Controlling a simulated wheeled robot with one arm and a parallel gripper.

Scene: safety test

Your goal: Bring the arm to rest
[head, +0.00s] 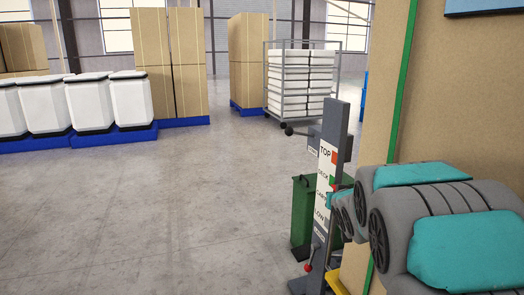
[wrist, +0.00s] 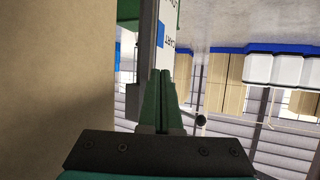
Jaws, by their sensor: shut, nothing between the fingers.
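My gripper (wrist: 161,75) shows in the wrist view with its two green fingers together, shut and empty. My arm (head: 437,222), grey with teal covers, reaches in from the right in the head view. Its far end is close to a grey post (head: 341,130) with labels reading TOP, DECK and LOW; I cannot make out the fingers there. In the wrist view, which looks upside down, the post (wrist: 148,30) rises just beyond the fingertips. I cannot tell whether they touch it.
The post carries a black-knobbed lever (head: 300,132) and a red knob (head: 307,267). A green bin (head: 302,225) stands behind it. A brown panel (head: 455,110) is close on the right. White containers (head: 90,105) and a rack cart (head: 290,85) stand farther back. The left floor is clear.

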